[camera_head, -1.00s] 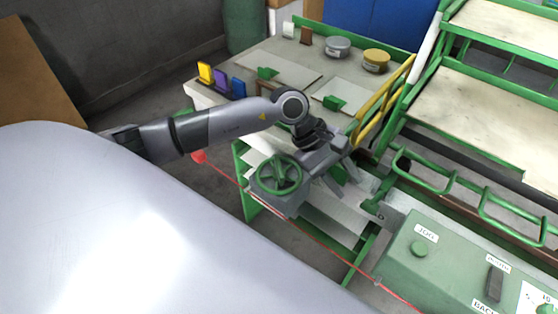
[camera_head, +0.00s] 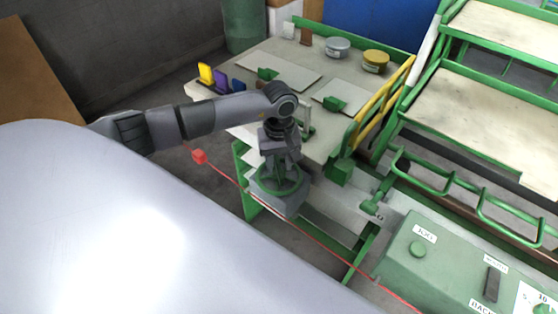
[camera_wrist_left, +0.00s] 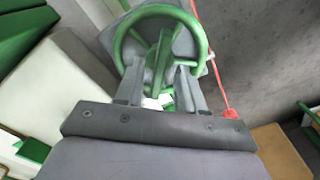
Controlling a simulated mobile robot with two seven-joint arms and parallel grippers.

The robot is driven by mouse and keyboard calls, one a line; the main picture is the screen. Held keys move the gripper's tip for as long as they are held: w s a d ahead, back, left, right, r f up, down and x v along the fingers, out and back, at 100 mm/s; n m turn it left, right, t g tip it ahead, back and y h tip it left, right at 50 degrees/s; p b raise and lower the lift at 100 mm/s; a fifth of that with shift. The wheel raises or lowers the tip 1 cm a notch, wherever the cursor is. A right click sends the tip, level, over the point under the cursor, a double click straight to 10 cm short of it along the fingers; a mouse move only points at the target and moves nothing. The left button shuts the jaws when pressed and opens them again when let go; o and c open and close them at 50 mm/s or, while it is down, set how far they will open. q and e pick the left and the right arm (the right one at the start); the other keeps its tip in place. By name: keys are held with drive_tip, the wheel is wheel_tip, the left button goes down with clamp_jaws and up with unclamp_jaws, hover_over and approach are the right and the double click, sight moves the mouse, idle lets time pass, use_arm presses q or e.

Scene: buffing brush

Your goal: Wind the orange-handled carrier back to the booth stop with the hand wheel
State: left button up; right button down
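The green hand wheel (camera_head: 282,195) sits on a grey box at the front of the green bench. In the left wrist view, its rim (camera_wrist_left: 158,10) arches beyond my fingers. My left gripper (camera_head: 279,176) points down at the wheel and hides part of it. In the left wrist view, the left gripper's fingers (camera_wrist_left: 160,78) stand apart, with green spokes or hub showing between them. I cannot tell whether either finger touches the wheel. I cannot make out an orange-handled carrier or the booth stop. My right gripper is not in view.
A red cord with a red block (camera_head: 199,157) runs diagonally in front of the wheel. A green control box (camera_head: 440,255) stands at right. Yellow rails (camera_head: 378,103) rise behind the wheel. The bench (camera_head: 272,57) carries tins and coloured tabs. A green lever (camera_head: 374,205) lies right of the wheel.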

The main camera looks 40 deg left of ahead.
use_arm(q)
drive_tip(key=shift+f, duration=0.2)
clamp_jaws()
